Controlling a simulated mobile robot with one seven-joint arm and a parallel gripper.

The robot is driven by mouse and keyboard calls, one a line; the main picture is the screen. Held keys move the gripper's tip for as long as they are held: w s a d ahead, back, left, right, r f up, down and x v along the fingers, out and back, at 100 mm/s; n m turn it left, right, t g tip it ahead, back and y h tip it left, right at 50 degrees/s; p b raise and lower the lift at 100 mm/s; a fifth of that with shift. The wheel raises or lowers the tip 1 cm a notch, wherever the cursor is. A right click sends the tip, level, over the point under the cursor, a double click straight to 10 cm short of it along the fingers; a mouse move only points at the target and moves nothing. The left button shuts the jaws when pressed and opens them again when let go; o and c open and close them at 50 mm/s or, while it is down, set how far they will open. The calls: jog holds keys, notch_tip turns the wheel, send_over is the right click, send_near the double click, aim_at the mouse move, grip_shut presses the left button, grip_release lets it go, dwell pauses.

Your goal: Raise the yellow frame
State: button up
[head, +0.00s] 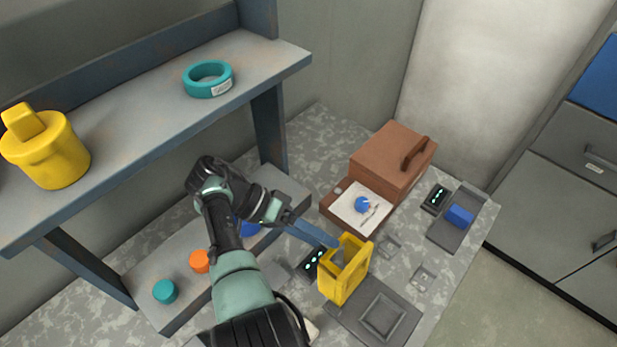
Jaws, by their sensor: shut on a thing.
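The yellow frame (333,285) is an open, box-like piece at the right centre of the head view. It appears upright, at the back left edge of a dark flat plate (348,311). My gripper (277,210) is to the upper left of the frame, apart from it. It appears shut on a long blue-grey bar (308,232). The bar slopes down to the right and its far end reaches the frame's top edge. I cannot tell whether the bar touches the frame or only passes in front of it. The fingertips are small and partly hidden.
A brown box (392,160) with a handle stands behind the frame, beside a white-topped tray (345,215). A blue block (459,216) lies on a grey plate at right. A shelf (150,130) overhangs the left, holding a yellow canister (50,155) and teal ring (190,82).

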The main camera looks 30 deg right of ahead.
jog(key=v, duration=0.7)
jog(key=shift+b, duration=0.35)
jog(key=shift+a+r, duration=0.15)
jog(key=shift+r, duration=0.05)
